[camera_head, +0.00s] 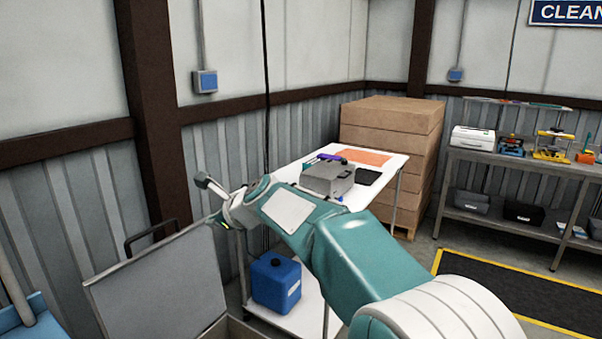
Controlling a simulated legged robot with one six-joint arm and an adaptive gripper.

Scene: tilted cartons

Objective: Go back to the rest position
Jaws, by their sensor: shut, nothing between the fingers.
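My teal and white arm reaches from the bottom right toward the left middle. My gripper (215,222) is at its far end, small and partly hidden behind the wrist. It is shut and empty, in front of the wall and just above the raised grey lid (165,285). No object is seen in contact with it.
A white table (388,190) behind my arm holds a grey box (327,178) and an orange sheet (365,157). A blue canister (276,283) sits on its lower shelf. Stacked brown cartons (400,120) and a loaded workbench (500,160) stand behind. A dark floor mat (520,295) is clear.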

